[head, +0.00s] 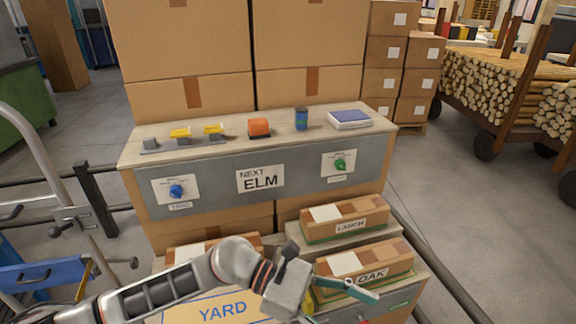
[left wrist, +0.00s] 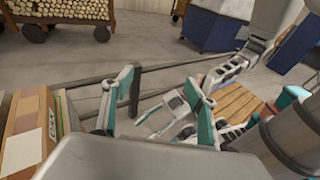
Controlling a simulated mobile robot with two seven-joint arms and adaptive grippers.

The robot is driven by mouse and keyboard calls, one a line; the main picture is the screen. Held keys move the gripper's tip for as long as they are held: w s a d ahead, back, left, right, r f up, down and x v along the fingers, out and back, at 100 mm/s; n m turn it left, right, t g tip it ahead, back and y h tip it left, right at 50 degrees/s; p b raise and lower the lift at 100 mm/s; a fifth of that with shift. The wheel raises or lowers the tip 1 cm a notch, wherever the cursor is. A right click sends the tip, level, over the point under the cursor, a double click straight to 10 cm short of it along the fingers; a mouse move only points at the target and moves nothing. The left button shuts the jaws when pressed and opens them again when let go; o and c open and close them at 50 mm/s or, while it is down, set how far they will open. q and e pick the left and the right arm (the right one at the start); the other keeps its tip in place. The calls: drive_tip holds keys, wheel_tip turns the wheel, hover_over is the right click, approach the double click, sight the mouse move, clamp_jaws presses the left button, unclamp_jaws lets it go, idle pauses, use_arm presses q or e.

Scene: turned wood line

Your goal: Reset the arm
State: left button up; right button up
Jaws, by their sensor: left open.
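My left arm comes in from the left in the head view. Its gripper (head: 340,305) is low in the picture, in front of the box labelled OAK (head: 368,272). One teal finger reaches across in front of that box; the other is mostly cut off at the bottom edge. In the left wrist view the two teal fingers of my left gripper (left wrist: 165,92) stand well apart with nothing held between them.
The wooden-topped bench (head: 225,144) holds several small items, among them an orange block (head: 259,127) and a blue can (head: 301,118). Its front has a NEXT ELM card (head: 260,180) and blue (head: 176,191) and green (head: 340,164) knobs. A LARCH box (head: 345,218) sits behind OAK. A YARD panel (head: 222,310) lies below my arm.

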use_arm(q)
drive_tip(key=w+r+n+t+h, duration=0.6)
drive_tip(key=n+t, duration=0.3)
drive_tip(key=n, duration=0.7)
drive_tip(key=w+a+f+n+t+y+p, duration=0.1)
drive_tip(key=w+a+f+n+t+y, duration=0.25)
drive_tip(key=a+n+t, duration=0.45)
drive_tip(key=w+a+f+n+t+y, duration=0.2)
drive_tip(key=a+f+n+t+y, duration=0.15)
drive_tip(key=n, duration=0.75)
drive_tip(key=s+a+f+n+y, duration=0.3)
drive_tip(key=a+f+n+y, duration=0.4)
drive_tip(key=a+f+n, duration=0.5)
drive_tip(key=s+a+f+n+g+y, duration=0.2)
drive_tip(key=s+a+f+n, duration=0.1)
drive_tip(key=s+f, duration=0.3)
drive_tip(key=s+a+f+n+g+y+p, duration=0.1)
drive_tip(key=s+a+f+n+g+y, duration=0.1)
drive_tip(key=s+a+f+n, duration=0.2)
wheel_tip(320, 180, down, 4)
drive_tip(key=shift+s+a+r+g, duration=0.2)
drive_tip(key=shift+s+a+g, duration=0.15)
drive_tip(key=shift+s+a, duration=0.7)
use_arm(e)
drive_tip(key=shift+s+a+r, duration=0.25)
drive_tip(key=shift+r, duration=0.35)
drive_tip(key=shift+o, duration=0.4)
drive_tip(key=shift+w+r, duration=0.1)
drive_tip(key=shift+r, duration=0.15)
